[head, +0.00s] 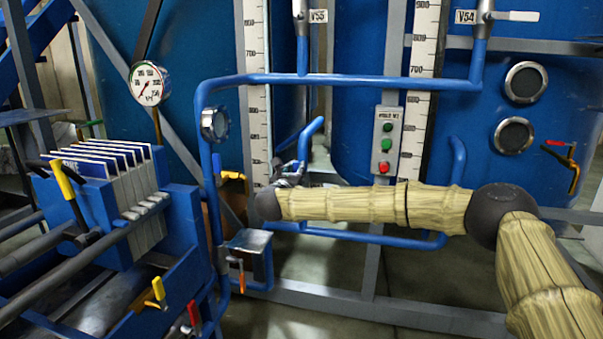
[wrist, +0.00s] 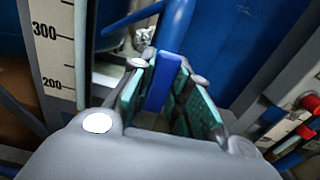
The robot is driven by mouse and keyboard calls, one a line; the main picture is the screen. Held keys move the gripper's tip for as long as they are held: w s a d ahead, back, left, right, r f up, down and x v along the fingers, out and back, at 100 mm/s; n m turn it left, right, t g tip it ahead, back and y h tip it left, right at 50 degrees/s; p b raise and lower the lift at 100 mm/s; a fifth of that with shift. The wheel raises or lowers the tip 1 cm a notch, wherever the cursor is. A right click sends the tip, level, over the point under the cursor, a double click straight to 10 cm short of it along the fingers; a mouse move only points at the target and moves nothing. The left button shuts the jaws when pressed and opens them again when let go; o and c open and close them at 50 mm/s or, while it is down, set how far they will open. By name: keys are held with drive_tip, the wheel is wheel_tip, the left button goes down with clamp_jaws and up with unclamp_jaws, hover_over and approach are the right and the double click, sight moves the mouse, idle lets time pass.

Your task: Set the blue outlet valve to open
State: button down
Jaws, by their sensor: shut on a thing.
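In the wrist view, a blue flat lever (wrist: 163,82), which I take to be the blue outlet valve's handle, stands between the fingers of my gripper (wrist: 168,92). The green-padded fingers are closed around it, one on each side. A blue pipe (wrist: 176,22) rises just behind it. In the head view my gripper (head: 291,174) is small, at the end of my arm beside the level scale and close to a bent blue pipe (head: 311,135). The lever cannot be made out there, and the valve body is hidden.
A level scale (head: 256,100) stands left of my gripper. A control box with green and red buttons (head: 385,140) is behind my forearm. Blue pipes (head: 350,79) run above, with V55 and V54 valves. A filter press (head: 110,195) stands at left.

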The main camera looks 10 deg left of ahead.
drive_tip(key=shift+a, duration=0.1)
drive_tip(key=c, duration=1.3)
unclamp_jaws()
drive_tip(key=shift+c, duration=0.2)
drive_tip(key=s, duration=0.4)
drive_tip(key=s+a, duration=0.1)
drive_tip(key=s, duration=0.7)
drive_tip(key=shift+a, duration=0.25)
